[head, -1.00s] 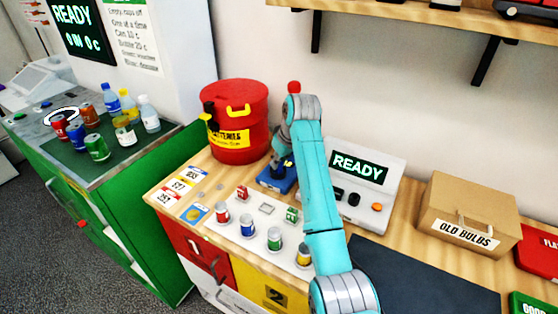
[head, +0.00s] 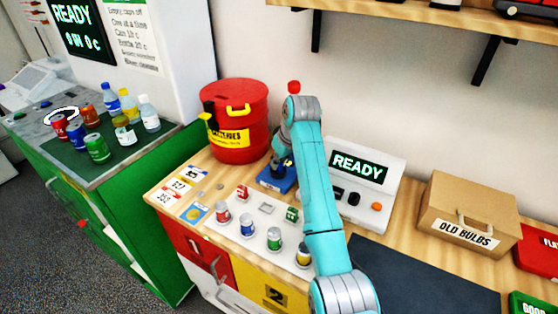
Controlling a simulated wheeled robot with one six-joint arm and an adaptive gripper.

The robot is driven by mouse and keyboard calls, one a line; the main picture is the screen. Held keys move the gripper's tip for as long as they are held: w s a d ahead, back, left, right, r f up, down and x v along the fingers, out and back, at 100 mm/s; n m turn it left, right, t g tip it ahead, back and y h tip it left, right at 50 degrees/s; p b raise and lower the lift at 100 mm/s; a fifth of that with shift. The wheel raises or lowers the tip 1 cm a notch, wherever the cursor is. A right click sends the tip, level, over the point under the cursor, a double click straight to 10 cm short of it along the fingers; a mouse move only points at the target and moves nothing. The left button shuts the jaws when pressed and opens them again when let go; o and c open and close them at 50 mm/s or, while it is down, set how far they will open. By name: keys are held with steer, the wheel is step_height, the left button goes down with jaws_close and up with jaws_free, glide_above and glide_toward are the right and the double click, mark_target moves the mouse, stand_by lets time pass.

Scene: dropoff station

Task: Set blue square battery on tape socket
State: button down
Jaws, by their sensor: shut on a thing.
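My gripper (head: 281,162) is at the end of the raised teal arm, low over a blue block-like fixture (head: 268,182) behind the white battery tray. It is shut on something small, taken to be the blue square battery. The battery itself cannot be made out among the dark fingers and the blue fixture. The tape socket cannot be told apart clearly; the blue fixture under my gripper may hold it. Whether the battery touches the fixture is hidden. The white tray (head: 238,230) has an empty square place between a red square battery (head: 243,192) and a green square battery (head: 291,214).
A red drum (head: 240,150) stands left of my gripper. A tester reading READY (head: 358,168) is right, behind my arm. A cardboard box (head: 465,205) and dark mat (head: 420,280) lie further right.

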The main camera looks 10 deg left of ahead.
steer(key=shift+f, duration=0.35)
steer(key=c, duration=1.4)
jaws_free()
steer(key=shift+r, duration=0.1)
steer(key=shift+v, duration=5.4)
steer(key=shift+d, duration=0.1)
